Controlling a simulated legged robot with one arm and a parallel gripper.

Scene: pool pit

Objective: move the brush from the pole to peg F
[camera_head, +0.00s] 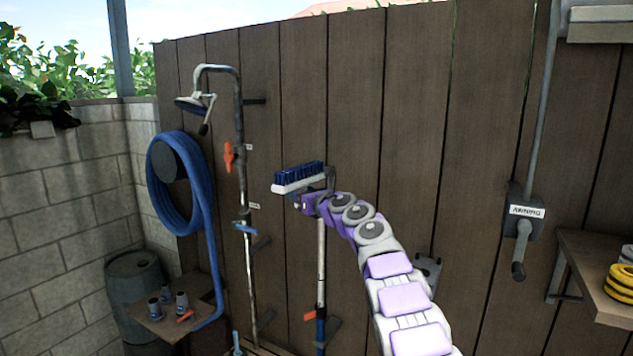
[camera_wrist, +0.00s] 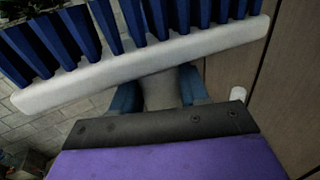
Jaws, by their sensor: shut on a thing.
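The brush (camera_head: 297,178), with blue bristles up and a white block, is held in front of the plank fence in the head view. In the wrist view the brush (camera_wrist: 150,65) fills the top, tilted. My gripper (camera_head: 303,198) is shut on its grey neck; its blue fingers (camera_wrist: 158,92) show on both sides. The pale pole (camera_head: 321,260) stands upright below, its top hidden by my arm. A white rounded end shows right of the fingers in the wrist view; I cannot tell if it is the pole's top. Small tags by the pegs are unreadable, so peg F is not identifiable.
A shower pipe (camera_head: 241,170) with an orange handle (camera_head: 228,156) and a coiled blue hose (camera_head: 160,205) are at left. Dark pegs (camera_head: 255,101) stick out from the fence. A crank box (camera_head: 524,212) and a shelf (camera_head: 590,265) are at right. The fence between is mostly clear.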

